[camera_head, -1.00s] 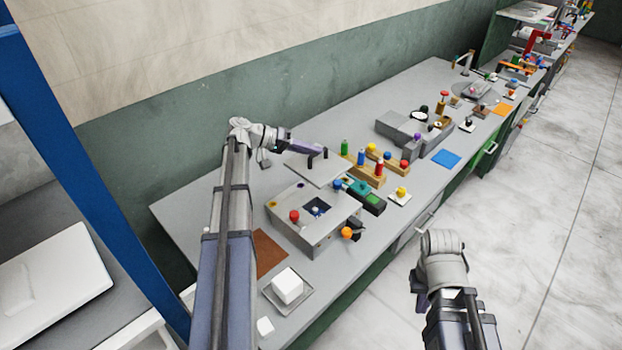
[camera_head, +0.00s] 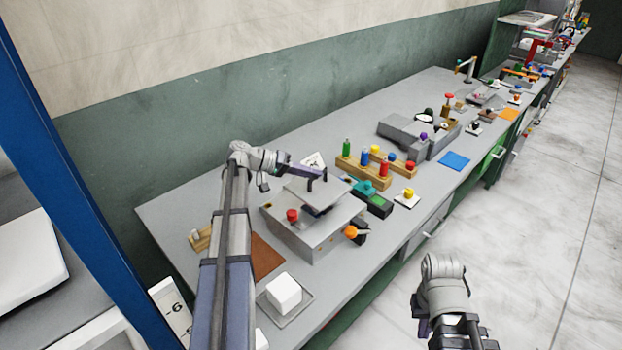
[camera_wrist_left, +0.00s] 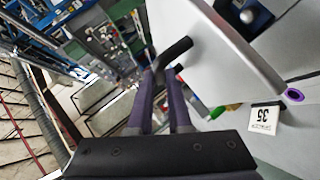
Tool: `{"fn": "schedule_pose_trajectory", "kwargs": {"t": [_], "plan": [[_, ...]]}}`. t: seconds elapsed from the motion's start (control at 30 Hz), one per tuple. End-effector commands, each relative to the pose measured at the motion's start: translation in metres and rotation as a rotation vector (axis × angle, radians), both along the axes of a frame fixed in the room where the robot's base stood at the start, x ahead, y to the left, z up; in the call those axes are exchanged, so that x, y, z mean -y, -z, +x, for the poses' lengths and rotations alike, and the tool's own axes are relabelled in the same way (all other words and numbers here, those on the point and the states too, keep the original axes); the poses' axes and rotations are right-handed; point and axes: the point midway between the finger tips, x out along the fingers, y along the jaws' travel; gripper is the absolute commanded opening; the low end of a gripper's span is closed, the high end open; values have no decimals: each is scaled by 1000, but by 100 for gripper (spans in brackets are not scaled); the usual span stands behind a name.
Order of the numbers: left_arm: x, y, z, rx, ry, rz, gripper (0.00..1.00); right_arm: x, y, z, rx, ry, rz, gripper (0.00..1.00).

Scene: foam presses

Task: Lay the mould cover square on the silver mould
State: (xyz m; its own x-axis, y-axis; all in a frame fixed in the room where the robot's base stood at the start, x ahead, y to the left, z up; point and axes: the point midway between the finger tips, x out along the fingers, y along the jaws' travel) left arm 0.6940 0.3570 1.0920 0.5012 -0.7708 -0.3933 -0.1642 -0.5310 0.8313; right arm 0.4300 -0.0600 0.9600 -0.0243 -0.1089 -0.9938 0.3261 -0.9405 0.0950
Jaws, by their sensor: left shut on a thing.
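The silver mould (camera_head: 300,236) is a grey metal box on the bench, with a red knob on top and an orange knob at its front right corner. The mould cover (camera_head: 318,192) is a flat grey plate with a black handle. My left gripper (camera_head: 318,176) is shut on the handle and holds the cover above the mould, hiding most of the dark cavity. A gap shows under the plate's front edge. My right gripper is out of view.
A green-black block (camera_head: 376,203) and a teal knob stand close right of the mould. A wooden rack (camera_head: 362,172) with coloured pegs is behind them. A brown mat (camera_head: 266,256) and a white block (camera_head: 284,292) on a tray lie in front left.

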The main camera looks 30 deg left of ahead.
Motion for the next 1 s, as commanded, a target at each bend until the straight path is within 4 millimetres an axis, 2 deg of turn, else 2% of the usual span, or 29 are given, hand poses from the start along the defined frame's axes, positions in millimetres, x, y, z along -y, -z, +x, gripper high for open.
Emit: {"fn": "schedule_pose_trajectory", "kwargs": {"t": [0.37, 0.8, 1.0], "plan": [[0, 9, 0, 1, 0, -2, 0, 0, 9, 0, 0, 0, 0, 0], [0, 52, 0, 1, 0, -2, 0, 0, 53, 0, 0, 0, 0, 0], [0, 66, 0, 1, 0, -2, 0, 0, 67, 0, 0, 0, 0, 0]]}}
